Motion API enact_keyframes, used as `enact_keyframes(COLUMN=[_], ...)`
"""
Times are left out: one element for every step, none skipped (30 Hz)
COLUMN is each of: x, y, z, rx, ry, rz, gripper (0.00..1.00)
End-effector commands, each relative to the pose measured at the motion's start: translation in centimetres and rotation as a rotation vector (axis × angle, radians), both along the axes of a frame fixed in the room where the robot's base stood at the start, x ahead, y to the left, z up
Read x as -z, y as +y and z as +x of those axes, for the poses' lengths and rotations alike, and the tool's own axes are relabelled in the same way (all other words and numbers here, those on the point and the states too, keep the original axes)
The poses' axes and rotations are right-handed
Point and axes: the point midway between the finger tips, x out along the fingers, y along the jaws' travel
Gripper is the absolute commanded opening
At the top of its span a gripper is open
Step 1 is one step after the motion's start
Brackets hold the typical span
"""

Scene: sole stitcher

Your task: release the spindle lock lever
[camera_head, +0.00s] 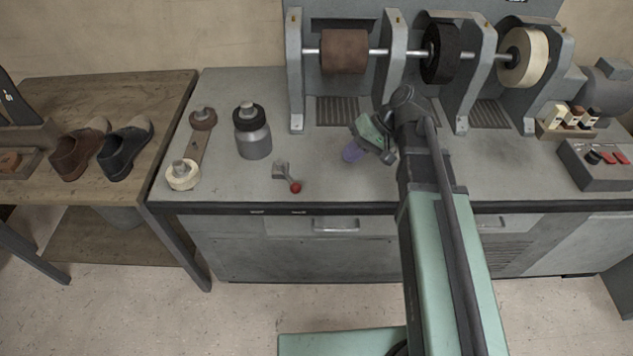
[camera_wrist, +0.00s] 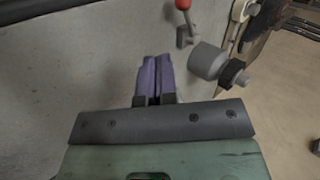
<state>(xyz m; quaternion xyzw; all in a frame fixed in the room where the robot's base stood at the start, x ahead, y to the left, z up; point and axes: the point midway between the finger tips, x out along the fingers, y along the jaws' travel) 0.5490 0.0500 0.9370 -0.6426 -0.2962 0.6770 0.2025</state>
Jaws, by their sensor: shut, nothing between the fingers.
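The spindle lock lever (camera_head: 283,172) is a small grey bracket and arm with a red knob (camera_head: 296,188), near the front edge of the grey bench. The knob lies forward and right of the bracket in the head view. In the wrist view the red knob (camera_wrist: 183,4) shows at the top edge, with the grey bracket (camera_wrist: 187,38) below it. My gripper (camera_head: 352,154) has purple fingers and is over the bench, right of the lever. In the wrist view the fingers (camera_wrist: 156,62) are together and empty, apart from the lever.
A grey bottle (camera_head: 254,140) with a black collar stands behind and left of the lever. A wooden holder (camera_head: 196,148) with round pieces lies further left. The machine with brown, black and cream wheels (camera_head: 344,52) stands at the back. Bench between lever and gripper is clear.

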Motion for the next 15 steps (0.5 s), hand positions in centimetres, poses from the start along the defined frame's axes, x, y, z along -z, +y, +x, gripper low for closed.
enact_keyframes(x=[0.0,0.0,0.1,0.2,0.4,0.7,1.0,1.4,1.9,2.4,3.0,3.7,4.2,4.8,5.5], y=[0.0,0.0,0.0,0.1,0.2,0.3,0.5,0.8,1.1,1.5,1.9,2.4,2.8,3.3,3.9], z=[0.0,0.0,0.0,0.0,0.0,-0.1,-0.1,-0.2,-0.2,-0.3,-0.4,-0.4,-0.5,-0.6,-0.6], rx=[0.001,0.001,0.001,0.001,0.001,0.000,0.000,0.000,0.000,0.000,0.000,-0.001,-0.001,0.000,-0.001], ry=[0.001,0.001,0.001,0.000,0.000,0.001,0.001,0.001,0.001,0.001,0.001,0.000,0.000,0.001,0.001], rz=[-0.001,-0.001,-0.001,-0.002,-0.002,-0.002,-0.002,-0.002,-0.002,-0.003,-0.003,-0.003,-0.003,-0.003,-0.003], gripper=[0.00,0.00,0.00,0.00,0.00,0.00,0.00,0.00,0.00,0.00,0.00,0.00,0.00,0.00,0.00])
